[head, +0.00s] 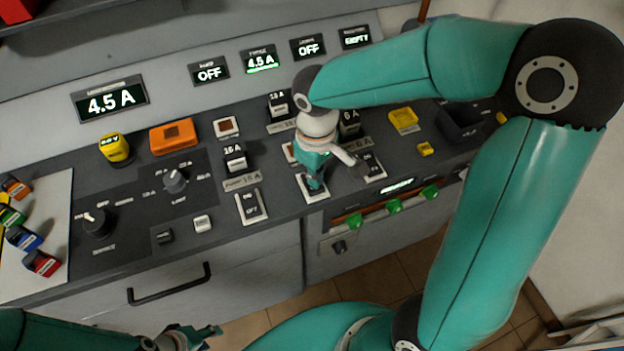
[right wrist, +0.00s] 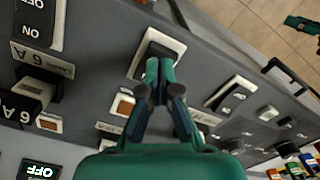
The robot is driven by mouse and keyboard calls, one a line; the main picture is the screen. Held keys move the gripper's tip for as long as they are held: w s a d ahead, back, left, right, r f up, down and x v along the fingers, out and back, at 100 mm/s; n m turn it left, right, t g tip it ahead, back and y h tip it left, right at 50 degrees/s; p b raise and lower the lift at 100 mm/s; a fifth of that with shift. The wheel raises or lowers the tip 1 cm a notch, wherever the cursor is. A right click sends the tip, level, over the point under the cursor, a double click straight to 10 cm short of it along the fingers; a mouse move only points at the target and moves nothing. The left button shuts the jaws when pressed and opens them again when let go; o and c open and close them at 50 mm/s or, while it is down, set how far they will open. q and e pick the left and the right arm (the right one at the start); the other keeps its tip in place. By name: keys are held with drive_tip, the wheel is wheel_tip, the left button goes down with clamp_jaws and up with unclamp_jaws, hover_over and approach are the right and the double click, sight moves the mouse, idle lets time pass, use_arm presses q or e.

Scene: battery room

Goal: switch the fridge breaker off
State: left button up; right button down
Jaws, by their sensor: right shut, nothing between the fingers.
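The middle rocker breaker (head: 313,193), below the display column reading 4.5 A, appears to be the fridge breaker; its name label is hidden by my right gripper. My right gripper (head: 316,183) is shut and empty, its tips at this rocker. In the right wrist view the closed fingertips (right wrist: 160,68) are over the rocker (right wrist: 151,52) in its pale frame; whether they touch cannot be told. The rocker's markings are covered.
Neighbouring rockers stand left (head: 251,206) and right (head: 372,166) of the middle one. The main display (head: 110,100) reads 4.5 A. Green knobs (head: 393,205) line the front face. A drawer handle (head: 168,284) sticks out below. Coloured blocks (head: 23,238) lie far left.

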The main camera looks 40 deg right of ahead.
drive_tip(key=shift+f+b, duration=0.7)
drive_tip(key=shift+f, duration=0.15)
idle(0.3)
drive_tip(key=shift+r, duration=0.1)
drive_tip(key=shift+r+p, duration=2.85)
drive_tip(key=shift+r, duration=0.6)
